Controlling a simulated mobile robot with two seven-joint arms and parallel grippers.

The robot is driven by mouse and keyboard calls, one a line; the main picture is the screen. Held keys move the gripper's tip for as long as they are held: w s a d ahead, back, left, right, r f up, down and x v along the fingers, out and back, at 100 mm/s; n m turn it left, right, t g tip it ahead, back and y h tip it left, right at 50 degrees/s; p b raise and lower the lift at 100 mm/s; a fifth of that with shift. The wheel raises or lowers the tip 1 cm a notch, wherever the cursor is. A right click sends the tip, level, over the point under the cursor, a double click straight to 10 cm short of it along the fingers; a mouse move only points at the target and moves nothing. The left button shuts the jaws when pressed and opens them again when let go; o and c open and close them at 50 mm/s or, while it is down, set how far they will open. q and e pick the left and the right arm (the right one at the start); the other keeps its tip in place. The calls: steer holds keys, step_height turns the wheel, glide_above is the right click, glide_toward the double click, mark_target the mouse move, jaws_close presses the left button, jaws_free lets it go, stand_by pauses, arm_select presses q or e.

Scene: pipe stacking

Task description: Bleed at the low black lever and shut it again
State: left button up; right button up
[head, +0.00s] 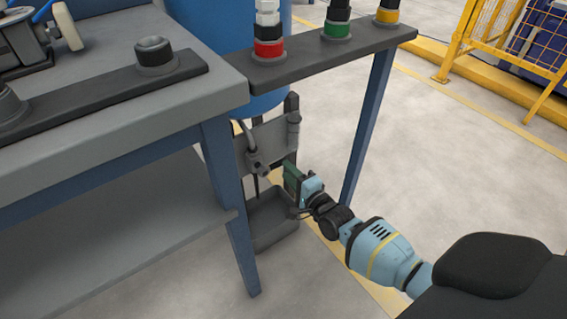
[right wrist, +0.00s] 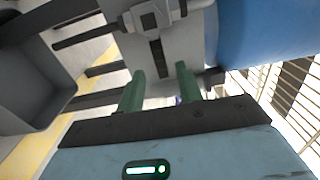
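A grey valve fitting (head: 257,163) sits low on a grey plate (head: 273,138) behind the table leg. In the right wrist view the plate carries a grey block (right wrist: 148,18) with a narrow black lever (right wrist: 157,59) pointing down toward my fingers. My right gripper (head: 289,178) is beside the plate, its green fingers apart. In the right wrist view the right gripper (right wrist: 159,88) is open and the black lever lies ahead of the finger gap. I cannot tell whether anything touches. My left gripper is not in view.
A grey open bin (head: 277,233) stands on the floor below the plate. A blue tank (head: 208,30) is behind it. The workbench (head: 120,130) and its blue leg (head: 232,215) are on the left.

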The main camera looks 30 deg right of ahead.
steer(key=shift+s+p, duration=0.35)
steer(key=shift+s, duration=1.05)
